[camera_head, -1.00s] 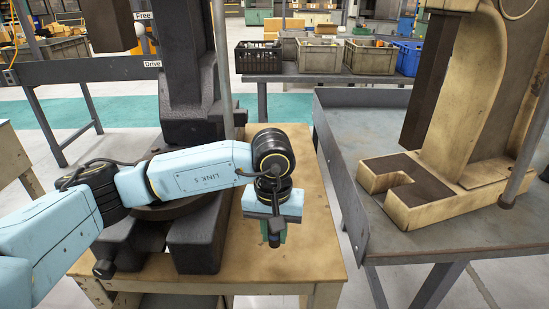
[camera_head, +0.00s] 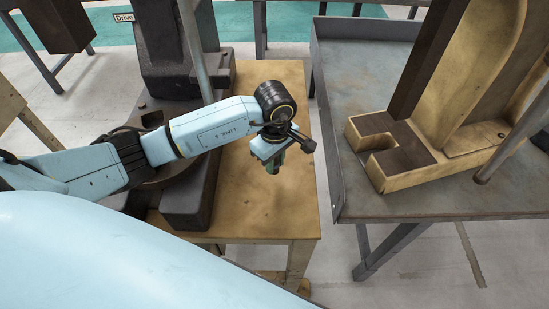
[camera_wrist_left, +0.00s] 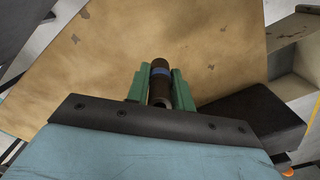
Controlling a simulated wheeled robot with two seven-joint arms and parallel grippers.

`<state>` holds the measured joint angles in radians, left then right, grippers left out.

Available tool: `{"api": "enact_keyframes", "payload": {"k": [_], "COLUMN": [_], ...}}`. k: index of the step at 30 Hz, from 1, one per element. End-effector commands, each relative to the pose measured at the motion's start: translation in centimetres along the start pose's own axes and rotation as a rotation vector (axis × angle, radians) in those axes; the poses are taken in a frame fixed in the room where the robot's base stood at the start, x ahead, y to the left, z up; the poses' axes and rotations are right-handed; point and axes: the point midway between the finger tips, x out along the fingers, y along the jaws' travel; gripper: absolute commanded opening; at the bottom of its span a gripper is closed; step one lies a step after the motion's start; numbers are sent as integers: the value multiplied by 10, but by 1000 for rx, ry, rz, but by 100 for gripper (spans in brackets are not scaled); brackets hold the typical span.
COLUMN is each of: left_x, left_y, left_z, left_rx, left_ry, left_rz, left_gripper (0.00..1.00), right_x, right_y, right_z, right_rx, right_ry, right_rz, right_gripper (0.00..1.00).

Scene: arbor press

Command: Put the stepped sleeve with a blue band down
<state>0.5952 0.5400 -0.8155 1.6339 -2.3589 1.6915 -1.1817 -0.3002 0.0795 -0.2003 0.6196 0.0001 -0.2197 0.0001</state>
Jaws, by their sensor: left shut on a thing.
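The stepped sleeve (camera_wrist_left: 160,77) is dark brown with a blue band. In the left wrist view it sits between the green fingers of my left gripper (camera_wrist_left: 159,88), which are shut on it. In the head view my left gripper (camera_head: 274,164) points down over the wooden table (camera_head: 262,207), right of the dark press. The sleeve is mostly hidden there by the fingers and wrist. I cannot tell whether the sleeve touches the tabletop. My right gripper is not in view.
A dark arbor press (camera_head: 196,191) stands on the wooden table's left part. A beige press (camera_head: 407,165) stands on a grey metal table (camera_head: 440,207) to the right, across a gap. The wooden top around the gripper is clear.

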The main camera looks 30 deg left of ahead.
Motion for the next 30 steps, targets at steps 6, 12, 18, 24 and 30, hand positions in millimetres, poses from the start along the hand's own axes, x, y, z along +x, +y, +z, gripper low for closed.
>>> {"api": "enact_keyframes", "payload": {"k": [6, 12, 18, 24, 30], "left_x": [17, 45, 48, 48, 48], "left_y": [1, 0, 1, 0, 0], "left_z": [1, 1, 0, 0, 0], "left_rx": [1, 1, 3, 3, 3], "left_ry": [-2, -2, 0, 0, 0], "left_rz": [1, 0, 2, 1, 1], "left_gripper": [0, 0, 0, 45, 45], "right_x": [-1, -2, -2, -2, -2], "right_y": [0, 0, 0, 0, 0], "right_z": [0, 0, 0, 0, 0], "right_rx": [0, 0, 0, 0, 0], "right_ry": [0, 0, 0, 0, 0], "right_rz": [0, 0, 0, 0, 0], "right_gripper": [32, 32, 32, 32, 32]}}
